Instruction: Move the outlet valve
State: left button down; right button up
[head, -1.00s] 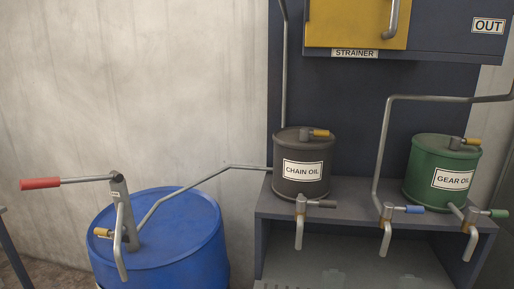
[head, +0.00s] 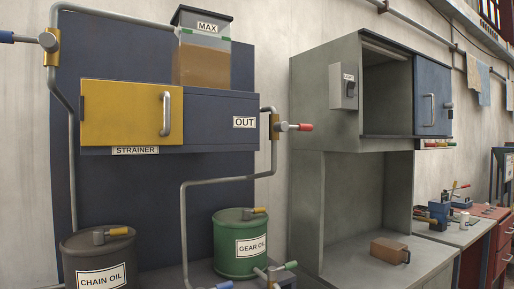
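The outlet valve (head: 283,127) sits on the grey pipe just right of the OUT label (head: 244,122). It has a yellow body and a grey stem, with a red handle (head: 305,127) pointing right. The pipe (head: 184,215) runs from it down to the lower shelf area. The strainer box (head: 200,135) with its yellow door (head: 125,112) is to the left, the door closed. Neither of my grippers is in view.
A tank marked MAX (head: 202,55) holds brown liquid above the strainer. Another valve with a blue handle (head: 8,37) is at upper left. Chain oil (head: 97,265) and gear oil (head: 240,244) drums stand below. A grey cabinet (head: 325,110) stands right of the valve.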

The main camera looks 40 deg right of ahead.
aim_at(283, 126)
jog(key=z, duration=1.55)
